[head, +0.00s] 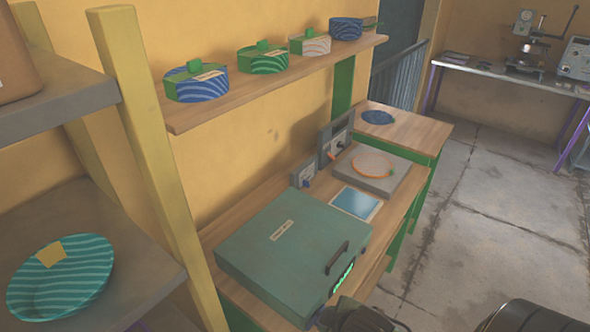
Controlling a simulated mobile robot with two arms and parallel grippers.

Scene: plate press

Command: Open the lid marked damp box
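A wide grey-green box (270,262) with a flat lid stands on the wooden bench. The lid is shut. It carries a small pale label (282,230), too small to read for certain, and a dark bar handle (337,257) near its right edge. Green lights (344,277) glow on the front side below the handle. A dark part of mine, apparently my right gripper (362,316), shows at the bottom edge by the box's near corner, apart from the handle. Its fingers cannot be made out. My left gripper is not in view.
Behind the box on the bench are a blue panel (356,203) and a grey plate press (374,172). A shelf (290,86) with several round lidded boxes hangs above. A yellow post (150,150) and a striped plate (60,285) are left.

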